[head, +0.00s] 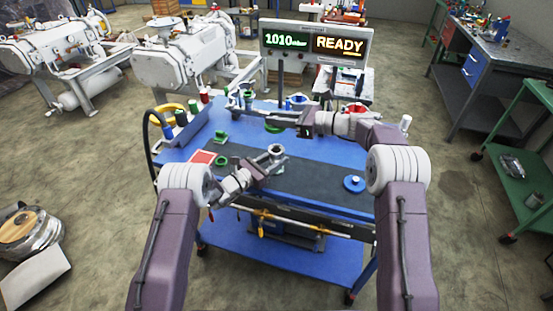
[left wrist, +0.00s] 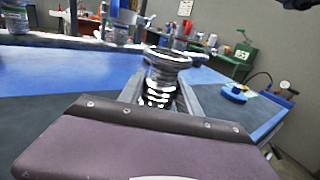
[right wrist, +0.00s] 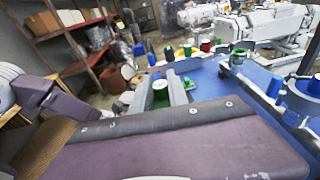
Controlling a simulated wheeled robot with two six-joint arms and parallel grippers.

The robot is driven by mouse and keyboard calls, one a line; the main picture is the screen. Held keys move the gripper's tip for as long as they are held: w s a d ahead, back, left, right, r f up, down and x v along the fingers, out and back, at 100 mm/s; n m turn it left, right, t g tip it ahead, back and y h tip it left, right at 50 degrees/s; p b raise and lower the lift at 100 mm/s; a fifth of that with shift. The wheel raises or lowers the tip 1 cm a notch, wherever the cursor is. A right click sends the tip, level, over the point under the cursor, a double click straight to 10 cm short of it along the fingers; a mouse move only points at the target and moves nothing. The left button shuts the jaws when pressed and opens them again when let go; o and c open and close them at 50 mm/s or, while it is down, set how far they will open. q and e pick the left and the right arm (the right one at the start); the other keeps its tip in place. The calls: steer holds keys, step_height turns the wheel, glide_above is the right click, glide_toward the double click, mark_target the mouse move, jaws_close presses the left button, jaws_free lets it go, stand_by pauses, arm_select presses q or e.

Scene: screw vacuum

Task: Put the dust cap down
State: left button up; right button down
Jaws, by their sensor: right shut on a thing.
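The green dust cap (head: 274,128) is at the tips of my right gripper (head: 284,126), over the middle of the blue table. In the right wrist view the cap (right wrist: 160,88) shows between the two fingers, which are shut on it. My left gripper (head: 264,160) is lower and nearer. It is shut on a silver flanged bellows fitting (head: 277,151), which stands between the fingers in the left wrist view (left wrist: 162,75). The fitting's lower end is hidden by my gripper.
The blue table (head: 300,205) has a dark mat. A red square (head: 201,157), a green ring (head: 222,160) and a green part (head: 220,137) lie at its left. A blue disc (head: 354,184) lies at right. A display (head: 316,43) reading READY stands behind. The mat's middle right is clear.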

arm_select(q)
jaws_close()
arm_select(e)
steer(key=shift+w, duration=0.15)
steer(key=shift+w+d+f+m+t+h, duration=0.3)
steer(key=shift+f+m+t, duration=0.1)
steer(key=shift+f+t, duration=0.25)
steer(key=shift+d+r+m+t, duration=0.15)
steer(key=shift+m+t, duration=0.25)
steer(key=shift+t, duration=0.05)
steer(key=shift+s+a+r, duration=0.15)
steer(key=shift+s+r, duration=0.15)
steer(key=shift+r, duration=0.15)
steer(key=shift+s+a+r, duration=0.15)
steer(key=shift+s+r, duration=0.1)
steer(key=shift+r, duration=0.2)
steer(key=shift+s+a, duration=0.1)
glide_above(278, 151)
step_height(278, 151, down, 6)
steer(key=shift+f, duration=1.95)
